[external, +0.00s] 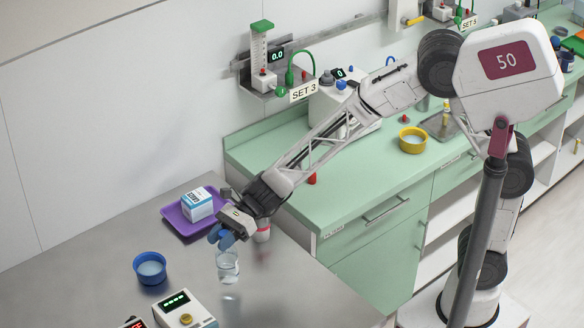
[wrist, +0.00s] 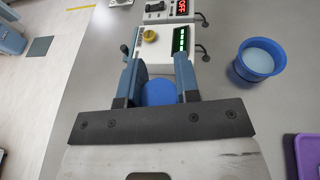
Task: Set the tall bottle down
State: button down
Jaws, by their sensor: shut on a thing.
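The tall bottle (external: 228,268) is clear, with pale contents, and hangs upright below my gripper (external: 222,238) in the external view. My gripper is shut on its upper end. In the wrist view, its round blue top (wrist: 160,93) shows between the two fingers of my gripper (wrist: 158,78); the rest is hidden below. A faint reflection lies under the bottle on the steel table (external: 285,295), with a small gap, so its base seems a little above the surface.
A blue bowl (external: 150,268) and a device with a green display (external: 186,312) stand nearby. A purple tray (external: 178,222) holds a blue-and-white box (external: 198,204). A white bottle with a red band (external: 263,232) stands just behind my gripper. The table to the right is clear.

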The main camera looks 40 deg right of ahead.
jog(key=w+a, duration=0.6)
jog(key=a, duration=0.1)
jog(key=shift+a+f, duration=0.4)
jog(key=shift+f, duration=0.05)
jog(key=shift+f, duration=1.9)
jog(key=c, duration=0.8)
grip_release()
jog(key=shift+c, duration=0.2)
jog(key=v, duration=1.2)
